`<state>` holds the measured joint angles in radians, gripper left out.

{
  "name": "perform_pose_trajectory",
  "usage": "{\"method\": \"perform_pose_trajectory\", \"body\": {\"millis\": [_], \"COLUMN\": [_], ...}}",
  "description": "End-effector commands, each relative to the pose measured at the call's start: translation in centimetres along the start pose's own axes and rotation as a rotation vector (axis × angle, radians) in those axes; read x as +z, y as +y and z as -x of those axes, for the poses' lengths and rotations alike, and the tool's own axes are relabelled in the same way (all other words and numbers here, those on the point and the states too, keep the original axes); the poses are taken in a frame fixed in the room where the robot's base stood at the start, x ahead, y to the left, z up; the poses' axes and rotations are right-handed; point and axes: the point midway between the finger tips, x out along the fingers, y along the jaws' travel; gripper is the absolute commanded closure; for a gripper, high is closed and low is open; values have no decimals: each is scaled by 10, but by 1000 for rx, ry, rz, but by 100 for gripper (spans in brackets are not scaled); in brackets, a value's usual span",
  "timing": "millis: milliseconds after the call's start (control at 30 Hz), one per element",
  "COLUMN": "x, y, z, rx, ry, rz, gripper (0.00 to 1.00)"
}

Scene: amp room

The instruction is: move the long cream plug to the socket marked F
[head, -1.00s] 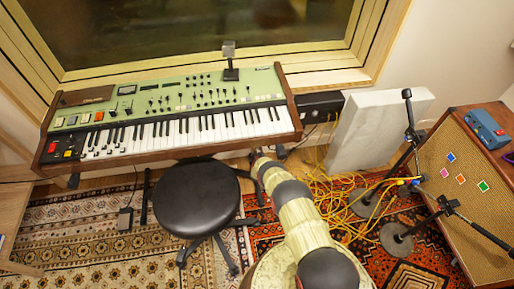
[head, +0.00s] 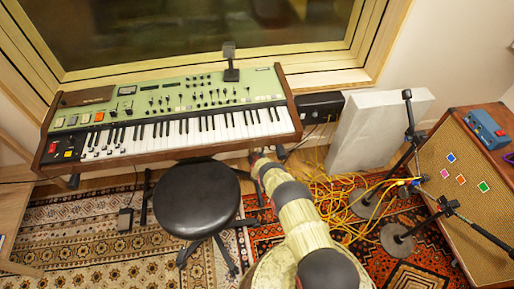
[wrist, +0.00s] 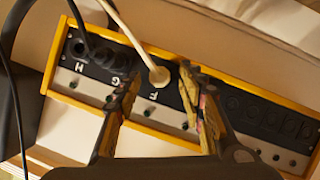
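In the wrist view a dark socket strip (wrist: 262,108) with yellow edges runs diagonally, lettered H, G and F from the left. A cream plug (wrist: 159,76) with a cream cable stands at the socket by the letter F (wrist: 152,103). It looks seated there, but its depth is hard to tell. My gripper (wrist: 160,77) is open, its two fingers apart on either side of the plug, with visible gaps.
A black cable (wrist: 12,85) hangs at the left of the wrist view, and dark plugs stand near H and G. Sockets right of F look empty. The head view shows a keyboard (head: 170,130), black stool (head: 197,198), yellow cables (head: 335,200) and microphone stands (head: 397,240).

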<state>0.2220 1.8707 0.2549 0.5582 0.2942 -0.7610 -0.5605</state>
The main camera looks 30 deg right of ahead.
Motion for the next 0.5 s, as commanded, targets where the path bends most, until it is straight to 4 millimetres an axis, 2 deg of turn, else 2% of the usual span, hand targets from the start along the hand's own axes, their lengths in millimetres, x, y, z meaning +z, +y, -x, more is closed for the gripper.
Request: {"method": "perform_pose_trajectory", "body": {"millis": [267, 500], "x": [0, -1], "y": [0, 0], "z": [8, 32], "rx": [-1, -2], "ry": [-2, 0], "rz": [1, 1], "gripper": [60, 60]}}
